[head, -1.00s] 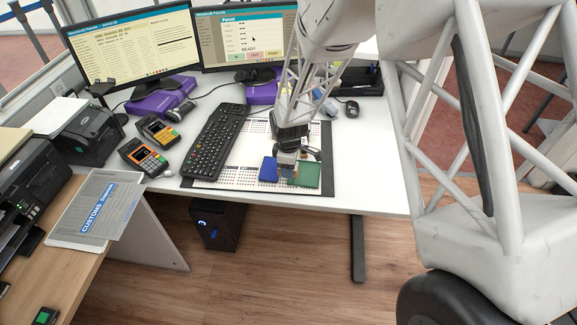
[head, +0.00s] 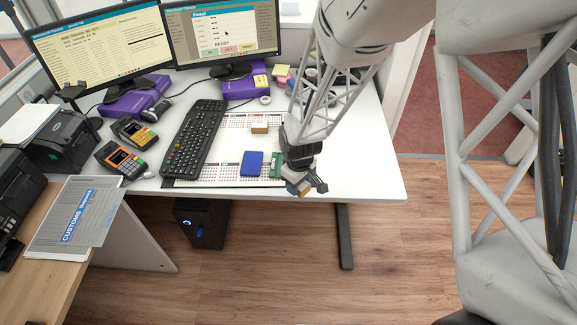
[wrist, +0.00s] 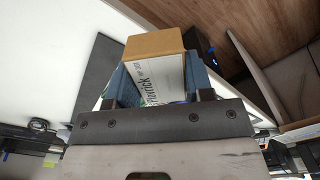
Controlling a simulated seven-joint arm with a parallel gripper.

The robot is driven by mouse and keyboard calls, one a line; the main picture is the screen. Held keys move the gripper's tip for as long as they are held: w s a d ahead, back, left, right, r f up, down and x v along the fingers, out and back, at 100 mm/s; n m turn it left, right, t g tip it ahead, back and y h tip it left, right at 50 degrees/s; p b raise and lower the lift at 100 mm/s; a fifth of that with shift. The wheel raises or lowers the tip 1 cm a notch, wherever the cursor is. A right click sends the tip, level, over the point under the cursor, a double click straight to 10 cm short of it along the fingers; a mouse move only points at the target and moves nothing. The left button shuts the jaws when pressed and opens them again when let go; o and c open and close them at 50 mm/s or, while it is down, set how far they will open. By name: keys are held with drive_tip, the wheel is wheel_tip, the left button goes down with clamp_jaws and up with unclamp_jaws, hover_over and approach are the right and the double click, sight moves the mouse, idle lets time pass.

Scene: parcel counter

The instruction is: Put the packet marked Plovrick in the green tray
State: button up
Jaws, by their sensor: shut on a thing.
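My gripper (head: 300,186) is shut on a small packet, white on one side and tan cardboard on another. In the wrist view the packet (wrist: 156,45) sits between the two blue finger pads, and its label reads "...ovrick", partly covered. In the head view the gripper is at the desk's front edge, right of and nearer than the green tray, with the packet mostly hidden by the fingers. The green tray (head: 276,166) lies on the desk mat, its right part hidden behind my gripper. A blue tray (head: 252,163) lies just left of it.
Another tan packet (head: 259,129) lies on the mat behind the trays. A black keyboard (head: 195,138) and card terminals (head: 120,158) are to the left. Monitors (head: 222,40) and purple stands (head: 243,86) line the back. The desk's right front corner (head: 385,185) is bare.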

drive_tip(key=shift+s+d+m, duration=0.6)
drive_tip(key=shift+s+d, duration=0.05)
drive_tip(key=shift+s, duration=0.15)
hover_over(276, 162)
drive_tip(key=d, duration=0.5)
drive_tip(key=shift+s+a+f, duration=0.25)
drive_tip(key=shift+s+f, duration=0.15)
drive_tip(key=shift+f, duration=0.3)
drive_tip(key=shift+f, duration=0.1)
drive_tip(key=shift+f, duration=1.7)
